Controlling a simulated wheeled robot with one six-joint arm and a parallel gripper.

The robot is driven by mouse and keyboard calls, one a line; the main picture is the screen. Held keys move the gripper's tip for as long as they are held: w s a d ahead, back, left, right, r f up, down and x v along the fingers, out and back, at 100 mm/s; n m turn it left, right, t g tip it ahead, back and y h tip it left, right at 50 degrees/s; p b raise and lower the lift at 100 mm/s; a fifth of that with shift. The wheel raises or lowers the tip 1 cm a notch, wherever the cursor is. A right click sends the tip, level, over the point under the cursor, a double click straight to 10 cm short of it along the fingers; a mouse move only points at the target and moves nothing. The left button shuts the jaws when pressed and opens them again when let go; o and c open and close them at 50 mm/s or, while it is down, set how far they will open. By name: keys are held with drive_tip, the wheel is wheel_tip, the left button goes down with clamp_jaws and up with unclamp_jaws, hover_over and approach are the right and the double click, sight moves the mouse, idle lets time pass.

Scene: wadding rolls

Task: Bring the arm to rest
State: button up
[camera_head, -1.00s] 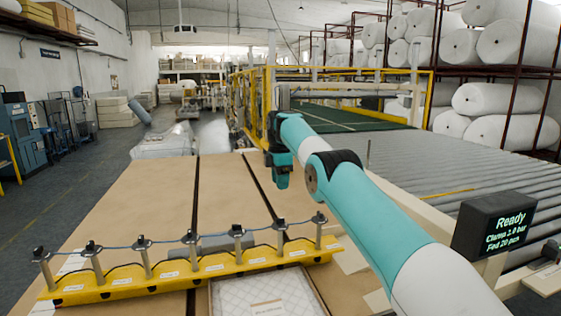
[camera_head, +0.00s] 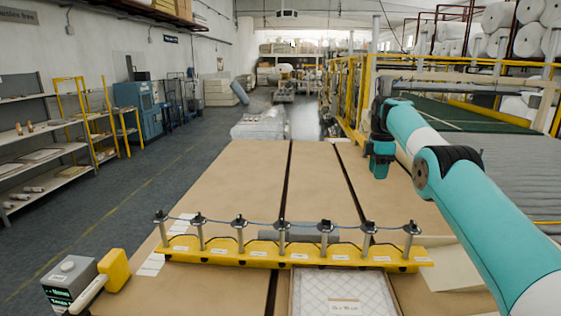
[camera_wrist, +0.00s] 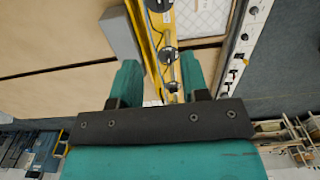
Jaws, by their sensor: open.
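My gripper (camera_wrist: 160,82) shows in the wrist view with its two teal fingers apart and nothing between them. In the head view my teal and white arm reaches in from the right, and the gripper end (camera_head: 380,172) hangs above the right part of the brown table (camera_head: 235,185). A yellow bar with several upright posts (camera_head: 272,257) lies across the table, nearer than the gripper and apart from it. The yellow bar also shows beyond the fingers in the wrist view (camera_wrist: 150,38). The fingertips are too small to make out in the head view.
A white quilted sample (camera_head: 345,290) lies at the table's front edge. A grey block (camera_head: 300,232) lies behind the yellow bar. A grey and yellow device (camera_head: 72,277) stands at the front left. Grey shelves (camera_head: 40,150) line the left wall. The table's far part is clear.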

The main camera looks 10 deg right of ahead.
drive_tip(key=s+a+r+m+y+b, duration=0.15)
drive_tip(key=s+a+b, duration=0.25)
drive_tip(key=s+a, duration=0.45)
drive_tip(key=s+a+r+m+b, duration=0.15)
drive_tip(key=s+a+b, duration=0.35)
drive_tip(key=a, duration=0.7)
drive_tip(key=s+a+f+m+y+b, duration=0.1)
drive_tip(key=s+a+f, duration=0.2)
drive_tip(key=s, duration=0.7)
drive_tip(key=s+a+f+m+b, duration=0.2)
drive_tip(key=s+f, duration=0.3)
drive_tip(key=s, duration=0.6)
drive_tip(key=s+a+f+m+y+b, duration=0.1)
drive_tip(key=s+a+f+m, duration=0.1)
drive_tip(key=s, duration=0.9)
drive_tip(key=shift+s+a+f+y, duration=0.25)
drive_tip(key=shift+a+f+y, duration=0.1)
drive_tip(key=shift+a+f, duration=0.55)
drive_tip(key=shift+d, duration=0.15)
